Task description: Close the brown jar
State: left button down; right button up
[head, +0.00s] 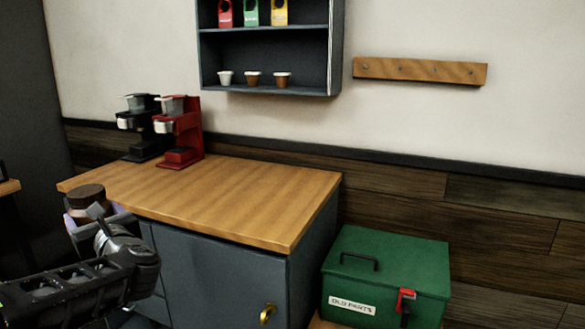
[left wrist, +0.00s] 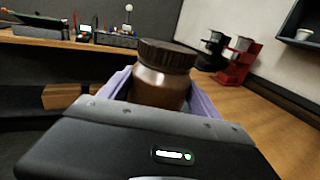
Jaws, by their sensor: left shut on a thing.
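The brown jar (left wrist: 160,83) is upright between the purple-lined fingers of my left gripper (left wrist: 160,90) in the left wrist view. A dark brown ridged lid (left wrist: 167,54) sits on top of it. In the head view the brown lid (head: 85,193) shows at the lower left, at the front left edge of the wooden counter. My left gripper (head: 90,222) is shut on the jar there, and the arm hides most of the jar's body. Whether the lid is fully tightened cannot be told. My right gripper is not in view.
A black brewer (head: 140,125) and a red brewer (head: 180,130) stand at the back of the wooden counter (head: 230,195), whose middle is clear. A wall shelf (head: 265,60) holds cups and packets. A green "OLD PARTS" box (head: 385,270) stands at the right.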

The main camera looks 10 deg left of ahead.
pick_arm(q)
jog(key=shift+s+r, duration=0.25)
jog(key=shift+s, duration=0.1)
jog(key=shift+w+d+r+m+t+h, duration=0.15)
jog(key=shift+w+d+r, duration=0.1)
jog(key=shift+d+r, duration=0.3)
jog(key=shift+w+d+r+m+t+h, duration=0.15)
jog(key=shift+w+d+r, duration=0.1)
jog(key=shift+d+r, duration=0.25)
jog(key=w+d+f+m+t+h, duration=0.3)
jog(key=d+f+m+h, duration=0.15)
jog(key=d+f, duration=0.45)
jog(key=w+d+f+m+t+h, duration=0.35)
jog(key=d+f+h, duration=0.3)
jog(key=d, duration=0.55)
jog(key=s+d+f+m+h, duration=0.1)
jog(key=s+d+f, duration=0.1)
jog(key=f, duration=0.6)
jog(key=s+d+f+m+h, duration=0.1)
jog(key=d+f, duration=0.1)
jog(key=f, duration=0.5)
notch_tip(320, 180, up, 12)
jog(key=p, duration=1.2)
jog(key=shift+d, duration=0.35)
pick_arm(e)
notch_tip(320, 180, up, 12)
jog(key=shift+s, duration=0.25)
